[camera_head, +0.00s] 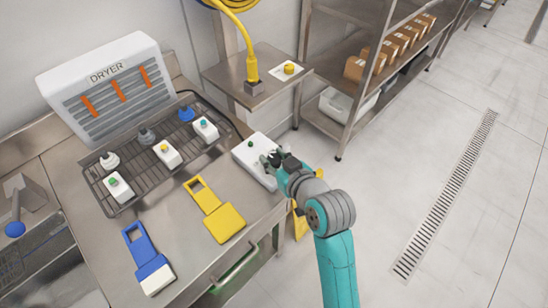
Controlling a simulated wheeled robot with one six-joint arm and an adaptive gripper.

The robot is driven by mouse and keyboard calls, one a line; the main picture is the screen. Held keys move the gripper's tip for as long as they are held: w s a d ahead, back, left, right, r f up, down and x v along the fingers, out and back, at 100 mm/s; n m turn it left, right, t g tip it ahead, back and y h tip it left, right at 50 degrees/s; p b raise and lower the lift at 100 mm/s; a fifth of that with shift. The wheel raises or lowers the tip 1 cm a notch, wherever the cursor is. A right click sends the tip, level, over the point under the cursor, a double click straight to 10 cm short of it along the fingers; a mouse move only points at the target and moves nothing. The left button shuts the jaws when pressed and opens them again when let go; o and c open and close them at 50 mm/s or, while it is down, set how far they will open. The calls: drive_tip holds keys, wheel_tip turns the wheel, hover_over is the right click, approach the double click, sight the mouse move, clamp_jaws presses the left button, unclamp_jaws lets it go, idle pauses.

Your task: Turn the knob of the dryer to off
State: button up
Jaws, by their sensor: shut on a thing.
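The dryer (113,83) is a white, louvred unit labelled DRYER with several orange strips, at the back left of the steel counter. A white control box (245,156) lies at the counter's right end, with a small green spot (250,143) on its top. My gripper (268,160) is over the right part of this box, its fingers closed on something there. The fingers hide what they hold; it is probably the knob, but its position cannot be read.
A dark wire rack (127,205) holds several small white blocks and suction cups. A yellow tool (224,222) and a blue-and-white tool (154,276) lie in front of it. A side table (228,74) with a yellow hose stands behind. Shelving with boxes stands at the back; the right floor is clear.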

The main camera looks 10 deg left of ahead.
drive_tip(key=n+g+y, duration=0.2)
drive_tip(key=n, duration=0.1)
drive_tip(key=shift+w+d+g+y, duration=0.15)
drive_tip(key=shift+g+y, duration=0.15)
drive_tip(key=shift+y, duration=0.1)
drive_tip(key=shift+n+g+y, duration=0.8)
drive_tip(key=shift+n+g, duration=0.7)
drive_tip(key=shift+g, duration=0.1)
drive_tip(key=shift+f, duration=0.1)
drive_tip(key=o, duration=1.2)
drive_tip(key=shift+c, duration=0.2)
drive_tip(key=v, duration=1.2)
